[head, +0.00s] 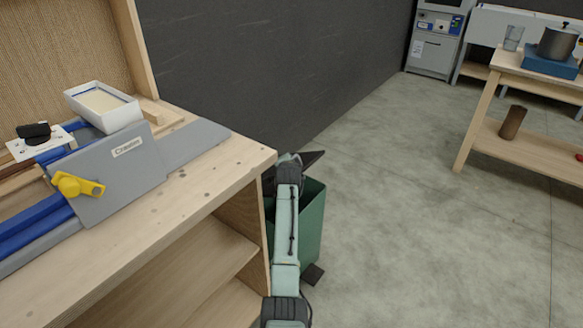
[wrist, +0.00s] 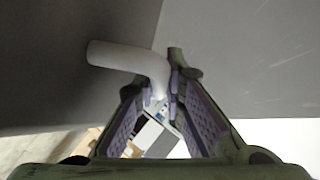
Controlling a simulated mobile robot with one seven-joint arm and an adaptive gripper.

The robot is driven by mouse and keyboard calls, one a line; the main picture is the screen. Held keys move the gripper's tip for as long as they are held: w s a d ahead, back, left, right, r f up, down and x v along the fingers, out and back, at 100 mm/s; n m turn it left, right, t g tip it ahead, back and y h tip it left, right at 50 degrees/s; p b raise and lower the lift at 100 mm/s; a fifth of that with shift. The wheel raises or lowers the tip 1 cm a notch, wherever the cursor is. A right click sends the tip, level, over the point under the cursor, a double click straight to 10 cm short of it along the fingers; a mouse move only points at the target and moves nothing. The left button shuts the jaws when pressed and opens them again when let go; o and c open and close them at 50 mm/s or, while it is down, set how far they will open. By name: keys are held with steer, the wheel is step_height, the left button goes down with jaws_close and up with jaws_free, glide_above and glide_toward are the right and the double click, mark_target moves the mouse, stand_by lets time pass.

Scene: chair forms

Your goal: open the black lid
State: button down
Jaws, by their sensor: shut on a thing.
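A green bin (head: 312,222) stands on the floor just right of the wooden bench, partly hidden behind my arm. A black lid (head: 313,158) shows as a slanted dark piece above its rim. Most of the lid is hidden by my arm, so I cannot tell how far it is raised. In the wrist view a pale grey bent bar (wrist: 122,56), like a handle, runs down between the fingers of my gripper (wrist: 172,88). My gripper is shut on this bar. Where the bar joins the lid is not clear.
The wooden bench (head: 225,180) with a grey board and yellow knob (head: 75,186) is close on the left. A dark wall (head: 270,70) rises behind the bin. A table with a pot (head: 556,42) stands at far right. The floor between is clear.

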steer(key=shift+w+a+r+g+p, duration=0.35)
steer(key=shift+a+r, duration=0.1)
steer(key=shift+r, duration=0.25)
steer(key=c, duration=1.7)
jaws_free()
steer(key=shift+o, duration=0.2)
